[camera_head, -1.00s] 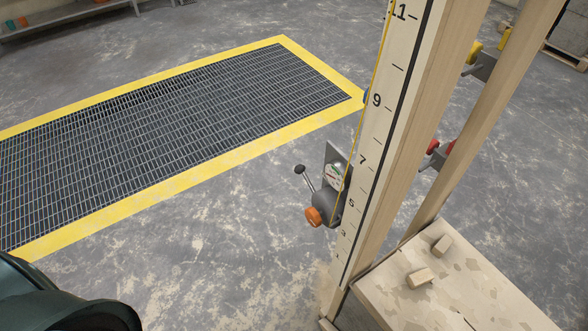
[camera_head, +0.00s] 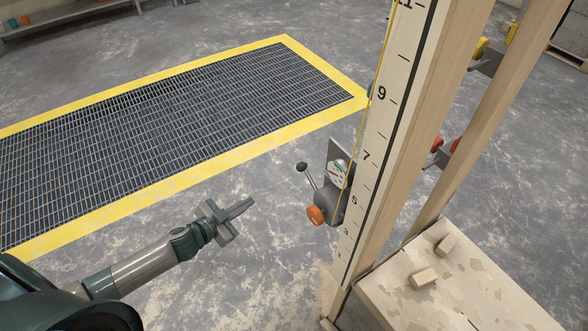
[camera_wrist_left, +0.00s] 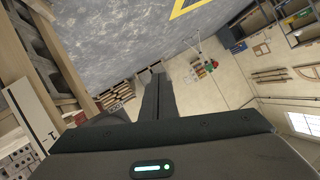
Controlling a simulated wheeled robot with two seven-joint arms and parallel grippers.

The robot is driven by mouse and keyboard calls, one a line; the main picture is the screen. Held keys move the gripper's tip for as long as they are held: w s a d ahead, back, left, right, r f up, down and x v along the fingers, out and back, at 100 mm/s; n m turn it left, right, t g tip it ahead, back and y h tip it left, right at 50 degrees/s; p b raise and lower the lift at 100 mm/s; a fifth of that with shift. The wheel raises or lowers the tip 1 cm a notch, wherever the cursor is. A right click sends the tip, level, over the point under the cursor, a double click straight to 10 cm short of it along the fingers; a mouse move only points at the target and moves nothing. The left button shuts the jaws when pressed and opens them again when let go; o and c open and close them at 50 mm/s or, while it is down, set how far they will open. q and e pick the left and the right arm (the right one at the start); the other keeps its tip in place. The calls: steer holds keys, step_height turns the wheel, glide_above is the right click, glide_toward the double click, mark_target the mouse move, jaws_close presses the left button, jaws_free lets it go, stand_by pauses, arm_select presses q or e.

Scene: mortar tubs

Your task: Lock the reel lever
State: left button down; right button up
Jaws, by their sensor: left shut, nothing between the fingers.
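The reel (camera_head: 334,208) is a dark grey unit on the left side of a wooden post marked with numbers. Its lever (camera_head: 308,176) has a black ball knob and sticks up and to the left. An orange knob (camera_head: 315,215) sits at its lower left, and a small dial (camera_head: 338,173) is on the plate above it. A yellow line (camera_head: 369,117) runs up from the reel along the post. My left gripper (camera_head: 250,203) is shut and empty, left of the reel and apart from it. Its shut fingers also show in the left wrist view (camera_wrist_left: 158,98). My right gripper is out of view.
The numbered post (camera_head: 377,130) stands right of the reel. A wooden platform (camera_head: 490,300) with two small blocks is at the lower right. A yellow-edged floor grate (camera_head: 190,120) lies at the left. Bare floor lies between my left gripper and the reel.

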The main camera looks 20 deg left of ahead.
arm_select(q)
steer(key=d+r+m+h, duration=0.2)
steer(key=d+r, duration=0.2)
steer(key=r, duration=0.4)
steer(key=s+d+r+m+h, duration=0.1)
steer(key=d+r+m+h, duration=0.1)
steer(key=r, duration=0.7)
steer(key=d+h, duration=0.1)
steer(key=d, duration=0.1)
steer(key=shift+s+d+r+t, duration=0.2)
steer(key=shift+d+r+t, duration=0.05)
steer(key=shift+d+t, duration=0.05)
steer(key=w+d+f+p, duration=0.2)
steer(key=w+d+f, duration=0.2)
steer(key=w, duration=0.5)
steer(key=shift+w+d+f+p, duration=0.15)
steer(key=shift+w+f+p, duration=0.25)
steer(key=shift+f, duration=0.1)
